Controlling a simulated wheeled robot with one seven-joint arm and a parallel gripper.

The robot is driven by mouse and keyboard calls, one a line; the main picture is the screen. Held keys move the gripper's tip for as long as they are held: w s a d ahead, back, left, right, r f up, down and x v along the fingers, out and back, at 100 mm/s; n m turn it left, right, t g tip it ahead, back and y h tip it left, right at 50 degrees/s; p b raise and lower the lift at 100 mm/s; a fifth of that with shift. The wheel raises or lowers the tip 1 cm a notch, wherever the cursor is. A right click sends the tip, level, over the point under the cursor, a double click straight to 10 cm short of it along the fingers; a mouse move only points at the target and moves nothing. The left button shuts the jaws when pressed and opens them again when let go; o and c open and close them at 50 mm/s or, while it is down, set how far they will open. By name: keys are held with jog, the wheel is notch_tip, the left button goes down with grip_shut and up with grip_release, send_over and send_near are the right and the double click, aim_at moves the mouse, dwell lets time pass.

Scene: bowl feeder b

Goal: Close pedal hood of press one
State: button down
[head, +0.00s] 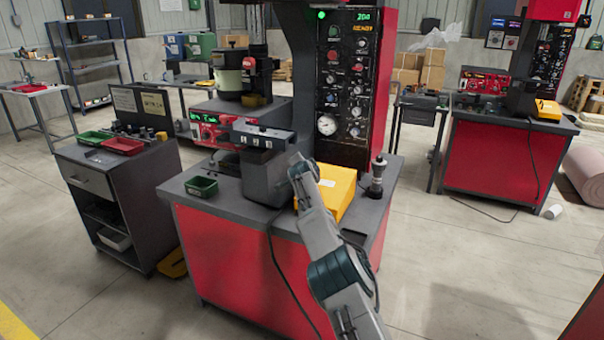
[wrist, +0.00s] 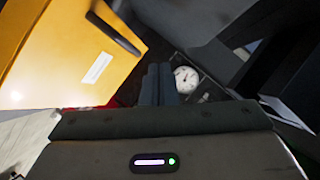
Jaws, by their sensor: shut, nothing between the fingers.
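The yellow hood (head: 341,186) sits on the dark table of the near press, partly hidden behind my arm. In the wrist view a large yellow panel (wrist: 60,50) with a dark handle strip and a white label fills the upper left. I cannot tell from these views whether the hood is raised or lowered. My gripper (wrist: 158,84) is shut and empty, with its fingertips to the right of the yellow panel; I see no contact. In the head view my arm reaches up to the hood's left side, where the fingertips are hard to make out.
A grey block-shaped fixture (head: 265,165) stands just left of the hood. A dark metal post (head: 377,176) stands to its right. The control panel with a round gauge (head: 326,124) rises behind. Another yellow piece (head: 173,263) is on the floor.

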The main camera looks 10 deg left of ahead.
jog(key=s+r+b, duration=0.4)
jog(key=s+r, duration=0.1)
jog(key=s, duration=0.3)
jog(key=s+d+r+g+h+p, duration=0.1)
jog(key=s+d+r+g+h, duration=0.1)
jog(key=d, duration=1.3)
jog(key=s+d+g+p, duration=0.2)
jog(key=s+d+g, duration=0.1)
jog(key=s+d, duration=0.85)
jog(key=s+d+f+n+g+p, duration=0.1)
jog(key=s+d, duration=0.3)
jog(key=s, duration=0.8)
jog(key=s+d+f+n+g, duration=0.2)
jog(key=s+d+n, duration=0.2)
jog(key=s, duration=0.8)
jog(key=s+d+f+n+g+h+p, duration=0.1)
jog(key=s+d, duration=0.3)
jog(key=s, duration=0.9)
jog(key=shift+f+n+g+p, duration=0.35)
jog(key=shift+f+n+g, duration=0.2)
jog(key=shift+n+g, duration=0.2)
jog(key=shift+d, duration=0.1)
